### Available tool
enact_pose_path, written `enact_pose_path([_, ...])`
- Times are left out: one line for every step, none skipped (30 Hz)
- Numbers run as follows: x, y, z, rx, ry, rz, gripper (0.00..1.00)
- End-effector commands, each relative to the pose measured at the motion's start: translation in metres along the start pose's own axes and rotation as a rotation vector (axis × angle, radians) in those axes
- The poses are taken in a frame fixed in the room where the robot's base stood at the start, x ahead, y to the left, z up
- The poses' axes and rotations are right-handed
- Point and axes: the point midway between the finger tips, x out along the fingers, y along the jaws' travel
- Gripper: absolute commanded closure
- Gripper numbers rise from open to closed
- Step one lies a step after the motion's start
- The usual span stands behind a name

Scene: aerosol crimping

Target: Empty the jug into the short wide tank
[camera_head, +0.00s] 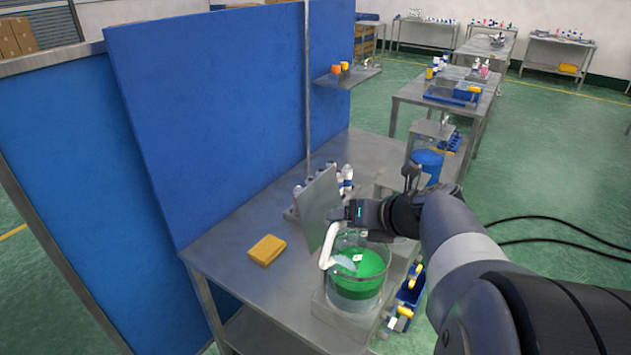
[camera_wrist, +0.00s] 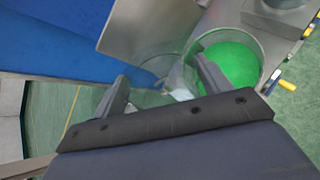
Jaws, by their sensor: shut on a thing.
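The short wide tank (camera_head: 362,296) is a clear round vessel holding bright green liquid, on a metal stand at the near end of the bench. It also shows in the wrist view (camera_wrist: 258,60), right of my fingers. My gripper (camera_wrist: 162,78) is shut on the clear jug (camera_wrist: 176,80), with a finger on each side of it. In the head view the jug's pale handle (camera_head: 328,247) shows at the tank's left rim, and the jug looks tipped over the tank. The jug's contents and any pouring stream cannot be made out. My wrist hides part of the grip.
A metal plate (camera_head: 318,208) stands upright just behind the tank, with several white bottles (camera_head: 346,178) beyond it. A yellow block (camera_head: 267,250) lies left on the bench. A vessel of blue liquid (camera_head: 428,163) stands farther back. A blue tray (camera_head: 408,298) is right of the tank.

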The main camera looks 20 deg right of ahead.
Motion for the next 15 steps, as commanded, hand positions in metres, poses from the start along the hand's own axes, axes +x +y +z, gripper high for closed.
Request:
enact_pose_path([-0.001, 0.000, 0.003, 0.022, 0.017, 0.008, 0.98])
enact_pose_path([-0.001, -0.001, 0.003, 0.033, 0.026, 0.013, 0.98])
enact_pose_path([-0.001, -0.001, 0.003, 0.049, 0.039, 0.019, 0.98])
enact_pose_path([0.000, -0.002, 0.003, 0.062, 0.050, 0.025, 0.98])
enact_pose_path([0.000, -0.002, 0.003, 0.074, 0.060, 0.030, 0.98])
enact_pose_path([0.001, -0.003, 0.004, 0.093, 0.075, 0.038, 0.98])
enact_pose_path([0.001, -0.003, 0.004, 0.106, 0.086, 0.044, 0.98])
enact_pose_path([0.002, -0.005, 0.003, 0.124, 0.100, 0.051, 0.98])
enact_pose_path([0.004, -0.007, 0.002, 0.156, 0.124, 0.064, 0.98])
enact_pose_path([0.005, -0.009, 0.002, 0.177, 0.140, 0.072, 0.98])
enact_pose_path([0.007, -0.010, 0.001, 0.197, 0.157, 0.081, 0.98])
enact_pose_path([0.009, -0.012, 0.000, 0.225, 0.180, 0.093, 0.98])
enact_pose_path([0.011, -0.013, -0.002, 0.236, 0.189, 0.098, 0.98])
enact_pose_path([0.012, -0.014, -0.003, 0.247, 0.197, 0.103, 0.98])
enact_pose_path([0.014, -0.016, -0.004, 0.263, 0.210, 0.109, 0.98])
